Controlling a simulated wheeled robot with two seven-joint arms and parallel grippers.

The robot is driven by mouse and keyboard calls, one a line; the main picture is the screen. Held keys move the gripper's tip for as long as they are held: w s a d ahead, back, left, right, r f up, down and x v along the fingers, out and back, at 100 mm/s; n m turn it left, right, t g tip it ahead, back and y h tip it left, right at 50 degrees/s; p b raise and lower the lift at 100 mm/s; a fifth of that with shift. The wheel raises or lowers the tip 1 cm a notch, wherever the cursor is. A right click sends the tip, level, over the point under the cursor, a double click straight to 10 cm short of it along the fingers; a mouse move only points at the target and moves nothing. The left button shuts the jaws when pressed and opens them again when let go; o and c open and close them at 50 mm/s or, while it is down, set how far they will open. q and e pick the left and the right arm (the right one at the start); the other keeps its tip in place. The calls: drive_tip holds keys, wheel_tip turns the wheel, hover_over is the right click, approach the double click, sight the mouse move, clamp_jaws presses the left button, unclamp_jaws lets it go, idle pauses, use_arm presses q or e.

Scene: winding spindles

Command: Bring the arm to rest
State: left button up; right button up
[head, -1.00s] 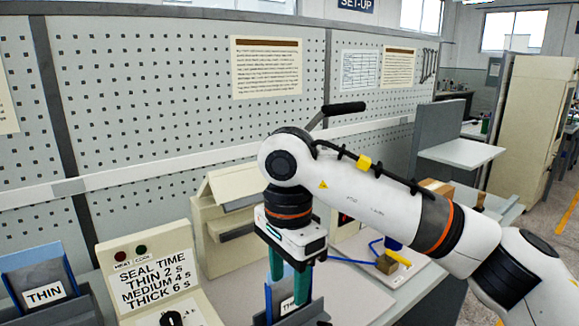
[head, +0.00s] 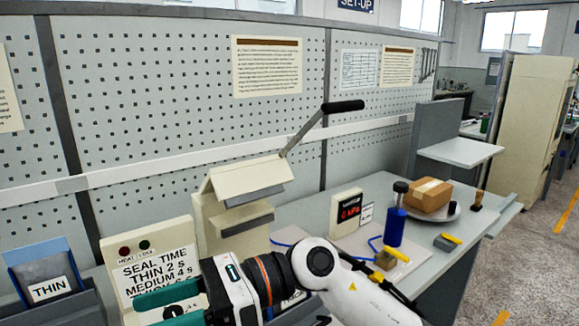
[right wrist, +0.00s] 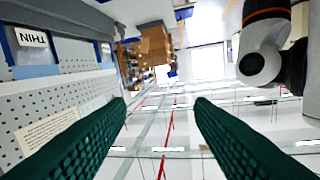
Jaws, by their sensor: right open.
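My right arm (head: 365,297) comes in from the lower right of the head view and lies low over the front of the bench, bent at a white and black joint. Its gripper (head: 155,310) points left, in front of the seal-time panel (head: 155,262), and partly covers the panel's lower part. The teal fingers are apart with nothing between them. In the right wrist view the two green fingers (right wrist: 160,105) stand wide apart, with only the distant room and ceiling between them. My left gripper is out of view.
A beige sealer (head: 232,205) with a raised black-handled lever stands behind the arm.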

drive_tip(key=w+d+r+m+t+y, duration=0.1)
drive_tip(key=w+d+m+t, duration=0.55)
drive_tip(key=m+t, duration=0.8)
drive_tip(key=w+d+m+t+y, duration=0.1)
drive_tip(key=w+d+m+t, duration=0.5)
drive_tip(key=m+t, duration=0.8)
drive_tip(key=d+f+m+g+h, duration=0.2)
drive_tip(key=d+f+m+h, duration=0.55)
drive_tip(key=f+m, duration=0.25)
drive_tip(key=d+f+m+g+h, duration=0.3)
drive_tip(key=d+f+m+h, duration=0.4)
drive_tip(key=f+m+h, duration=0.25)
drive_tip(key=s+d+f+m+g, duration=0.4)
drive_tip(key=s+f+g, duration=0.2)
drive_tip(key=s+f, duration=0.5)
drive_tip(key=s+d+f+m+g, duration=0.35)
drive_tip(key=s+f+g, duration=0.45)
drive_tip(key=s, duration=0.5)
drive_tip(key=s+d+f+x, duration=0.1)
drive_tip(key=s+x, duration=0.2)
drive_tip(key=x, duration=1.1)
drive_tip(key=s+d+x, duration=0.1)
drive_tip(key=s+x, duration=0.2)
drive_tip(key=x, duration=1)
drive_tip(key=s+d+f+g+h, duration=0.1)
drive_tip(key=s+d+f, duration=0.2)
drive_tip(key=s+f, duration=1.2)
drive_tip(key=shift+s+d+n, duration=0.35)
drive_tip(key=shift+s+d, duration=0.05)
drive_tip(key=shift+s, duration=0.1)
